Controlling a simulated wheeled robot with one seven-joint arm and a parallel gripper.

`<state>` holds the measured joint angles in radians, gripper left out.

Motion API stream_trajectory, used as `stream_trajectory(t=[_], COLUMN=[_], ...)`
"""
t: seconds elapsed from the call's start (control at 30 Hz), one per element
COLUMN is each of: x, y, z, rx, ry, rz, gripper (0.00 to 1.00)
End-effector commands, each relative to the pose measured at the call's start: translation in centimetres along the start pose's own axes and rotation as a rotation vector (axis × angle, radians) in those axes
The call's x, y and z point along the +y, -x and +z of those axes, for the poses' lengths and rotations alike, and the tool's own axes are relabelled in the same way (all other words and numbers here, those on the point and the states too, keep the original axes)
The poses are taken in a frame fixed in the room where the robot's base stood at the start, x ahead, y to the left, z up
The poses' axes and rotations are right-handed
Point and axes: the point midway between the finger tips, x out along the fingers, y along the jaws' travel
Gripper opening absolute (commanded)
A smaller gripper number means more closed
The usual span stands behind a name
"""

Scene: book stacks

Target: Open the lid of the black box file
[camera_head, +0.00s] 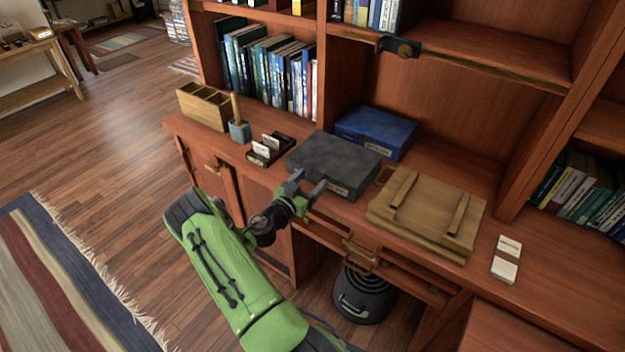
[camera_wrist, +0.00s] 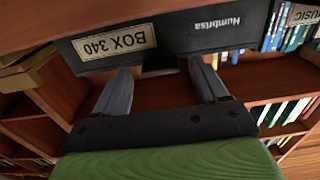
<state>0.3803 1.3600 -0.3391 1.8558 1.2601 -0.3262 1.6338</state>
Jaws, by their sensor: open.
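The black box file (camera_head: 333,162) lies flat on the wooden desk with its lid down. A blue box file (camera_head: 376,131) lies just behind it to the right. My gripper (camera_head: 306,190) is open at the front left of the black box, close to its front face. In the wrist view, my gripper (camera_wrist: 165,75) has its two fingers spread, pointing at the front of the black box (camera_wrist: 185,38), which carries a "BOX 340" label and white lettering. I cannot tell whether the fingertips touch the box. Nothing shows between the fingers except the box front and wood.
A wooden board or case (camera_head: 428,212) lies to the right of the black box. A small card tray (camera_head: 271,149), a blue pot (camera_head: 240,131) and a wooden organiser (camera_head: 205,106) stand to the left. A dark round bin (camera_head: 364,296) is below the desk. Shelves rise behind.

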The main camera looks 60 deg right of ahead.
Motion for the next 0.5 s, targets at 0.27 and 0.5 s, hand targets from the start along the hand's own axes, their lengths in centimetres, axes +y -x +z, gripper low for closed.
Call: stream_trajectory(t=[0.27, 0.5], x=[-0.04, -0.03], y=[-1.72, -1.67], z=[0.03, 0.03], rx=[-0.001, -0.001], ry=[0.000, 0.001], rz=[-0.001, -0.001], gripper=[0.72, 0.56])
